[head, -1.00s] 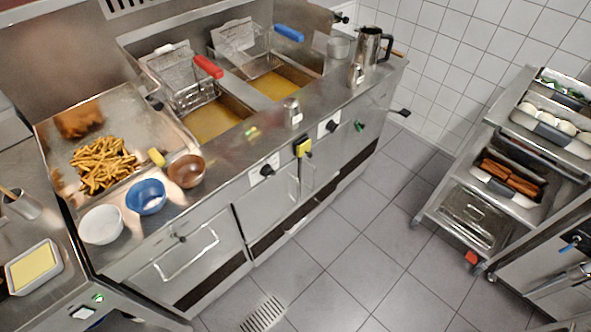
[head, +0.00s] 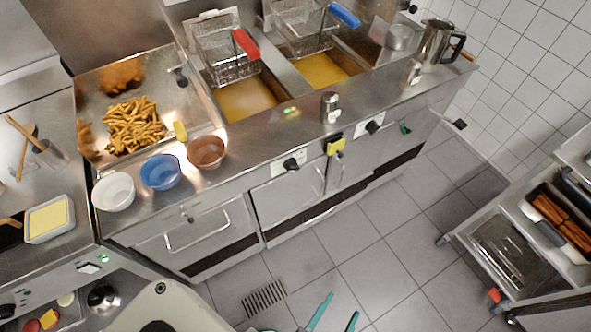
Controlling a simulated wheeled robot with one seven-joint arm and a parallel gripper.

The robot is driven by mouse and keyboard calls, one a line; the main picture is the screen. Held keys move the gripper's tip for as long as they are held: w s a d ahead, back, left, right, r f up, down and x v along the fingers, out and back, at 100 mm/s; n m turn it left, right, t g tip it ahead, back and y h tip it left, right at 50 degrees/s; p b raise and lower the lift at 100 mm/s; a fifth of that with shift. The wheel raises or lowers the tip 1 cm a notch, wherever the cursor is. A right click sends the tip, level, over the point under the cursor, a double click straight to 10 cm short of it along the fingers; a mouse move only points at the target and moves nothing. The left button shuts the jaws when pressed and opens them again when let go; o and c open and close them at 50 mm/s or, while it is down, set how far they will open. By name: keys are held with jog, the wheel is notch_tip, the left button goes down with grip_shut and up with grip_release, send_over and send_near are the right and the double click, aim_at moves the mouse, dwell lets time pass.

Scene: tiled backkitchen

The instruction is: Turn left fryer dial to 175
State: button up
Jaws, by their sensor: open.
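The left fryer dial (head: 290,164) is a black knob on a white plate on the fryer front, below the left oil vat (head: 248,99). A similar right dial (head: 374,127) is further right, past a yellow item (head: 335,146). The scale marks are too small to read. My gripper (head: 342,305) shows at the bottom edge as two teal fingers, apart and empty. In the picture it is below and right of the left dial, well clear of the fryer front. The rest of the gripper is cut off.
A red-handled basket (head: 228,52) and a blue-handled basket (head: 303,28) are at the vats. Bowls and a tray of fries stand on the left counter. A steel trolley (head: 510,262) is at the right. The tiled floor before the fryer looks clear.

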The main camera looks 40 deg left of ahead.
jog(key=w+a+f+g+y, duration=0.2)
jog(key=w+a+f+y, duration=0.1)
jog(key=w+f, duration=0.4)
jog(key=n+g+y, duration=0.5)
jog(key=n+y, duration=0.3)
jog(key=y, duration=0.5)
send_near(292, 167)
jog(key=f+x, duration=0.1)
jog(key=x, duration=0.7)
jog(key=shift+f, duration=0.25)
jog(key=shift+w, duration=0.1)
jog(key=shift+c, duration=0.3)
jog(key=c, duration=0.9)
